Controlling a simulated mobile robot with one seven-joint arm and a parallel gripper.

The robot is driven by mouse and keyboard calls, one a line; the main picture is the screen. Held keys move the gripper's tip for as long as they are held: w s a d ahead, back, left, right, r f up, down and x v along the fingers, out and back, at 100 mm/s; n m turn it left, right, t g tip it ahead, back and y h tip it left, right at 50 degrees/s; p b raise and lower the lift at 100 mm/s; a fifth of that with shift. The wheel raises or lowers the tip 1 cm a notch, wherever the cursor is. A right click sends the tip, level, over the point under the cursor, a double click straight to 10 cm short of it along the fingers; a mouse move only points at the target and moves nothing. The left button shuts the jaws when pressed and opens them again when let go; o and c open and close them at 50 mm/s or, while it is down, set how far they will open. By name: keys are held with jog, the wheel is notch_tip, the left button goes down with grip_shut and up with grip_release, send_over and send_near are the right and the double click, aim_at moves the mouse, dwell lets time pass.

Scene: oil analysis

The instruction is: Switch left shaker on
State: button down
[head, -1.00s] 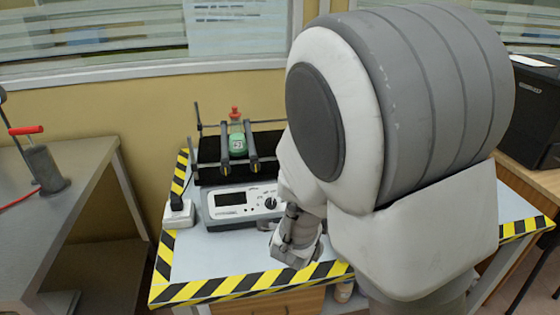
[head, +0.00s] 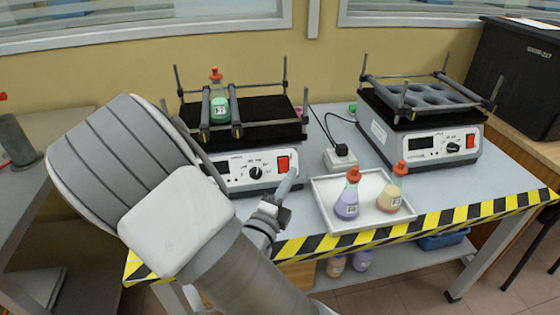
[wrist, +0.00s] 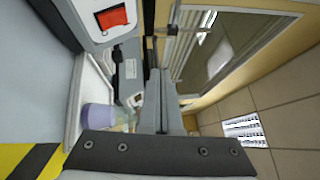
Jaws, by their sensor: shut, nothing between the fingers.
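The left shaker (head: 232,186) stands on the bench with a black platform. A flask with green liquid (head: 220,105) is held between its bars. Its front has a dark display, a knob (head: 255,172) and a red switch (head: 283,164). The red switch also shows at the upper left of the wrist view (wrist: 112,17). My gripper (head: 290,181) is shut and empty, with its tips just below and in front of the switch. I cannot tell whether they touch the panel. In the wrist view my shut fingers (wrist: 161,100) point away from the camera. My arm hides the shaker's lower left corner.
A white tray (head: 335,222) with a purple and a yellowish flask stands close right of my gripper. A power socket block (head: 341,160) is behind it. A second shaker (head: 420,140) stands at the right. Yellow-black tape marks the bench's front edge.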

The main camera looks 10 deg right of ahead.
aim_at(282, 167)
jog(key=shift+w+f+b, duration=0.35)
jog(key=shift+w+f, duration=0.2)
jog(key=shift+w, duration=0.8)
jog(key=shift+w+f+b, duration=0.4)
jog(key=shift+w+f, duration=0.1)
jog(key=shift+w, duration=0.9)
jog(key=shift+w+f+b, duration=0.35)
jog(key=shift+w+f, duration=0.2)
jog(key=shift+w, duration=0.8)
jog(key=shift+w+f, duration=0.1)
jog(key=shift+w+f+b, duration=0.1)
jog(key=shift+b, duration=0.3)
jog(key=shift+w, duration=0.2)
